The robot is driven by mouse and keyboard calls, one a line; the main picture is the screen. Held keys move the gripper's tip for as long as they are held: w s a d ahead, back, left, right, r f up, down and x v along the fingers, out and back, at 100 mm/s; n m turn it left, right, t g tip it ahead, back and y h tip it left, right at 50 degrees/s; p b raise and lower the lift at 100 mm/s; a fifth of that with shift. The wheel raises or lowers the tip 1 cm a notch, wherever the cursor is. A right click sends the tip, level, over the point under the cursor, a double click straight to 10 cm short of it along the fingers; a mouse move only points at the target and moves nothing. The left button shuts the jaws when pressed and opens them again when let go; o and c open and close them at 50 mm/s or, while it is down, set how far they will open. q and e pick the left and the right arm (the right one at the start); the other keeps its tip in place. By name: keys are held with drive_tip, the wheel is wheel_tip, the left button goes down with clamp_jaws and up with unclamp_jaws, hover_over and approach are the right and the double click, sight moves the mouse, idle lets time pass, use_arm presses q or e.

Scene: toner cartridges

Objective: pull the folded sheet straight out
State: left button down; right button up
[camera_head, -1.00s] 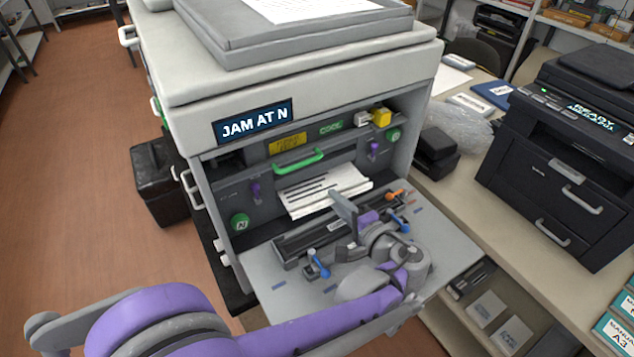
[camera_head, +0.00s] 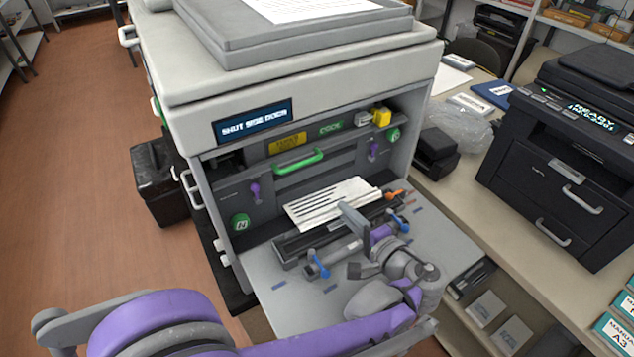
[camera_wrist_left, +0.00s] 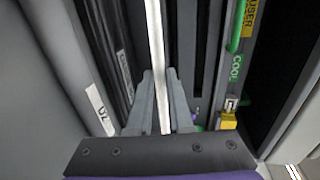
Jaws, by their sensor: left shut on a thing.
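The folded sheet (camera_head: 325,204) is white with dark printed lines, above the open front door of the large copier. In the left wrist view the sheet (camera_wrist_left: 154,40) shows edge-on as a white strip running between the fingers. My left gripper (camera_head: 346,211) is shut on the sheet's near edge; it also shows in the left wrist view (camera_wrist_left: 163,105). The copier's display (camera_head: 254,122) reads "SHUT SIDE DOOR". A green handle (camera_head: 298,161) spans the recess behind the sheet. My right gripper is not in view.
The lowered door (camera_head: 290,295) lies under my left arm. Blue levers (camera_head: 319,264) stand on the dark unit beside the gripper. Green knobs (camera_head: 240,223) and purple levers flank the recess. A black printer (camera_head: 565,150) stands on the right counter.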

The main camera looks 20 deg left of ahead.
use_arm(q)
drive_tip(key=shift+d+r, duration=0.1)
idle(0.3)
drive_tip(key=shift+s+d+r+p, duration=0.85)
drive_tip(key=shift+d+r, duration=0.25)
drive_tip(key=shift+r, duration=0.05)
drive_tip(key=shift+s+d+r+p, duration=0.85)
drive_tip(key=shift+d+r, duration=0.2)
drive_tip(key=shift+r, duration=0.1)
drive_tip(key=shift+s+d+r, duration=0.15)
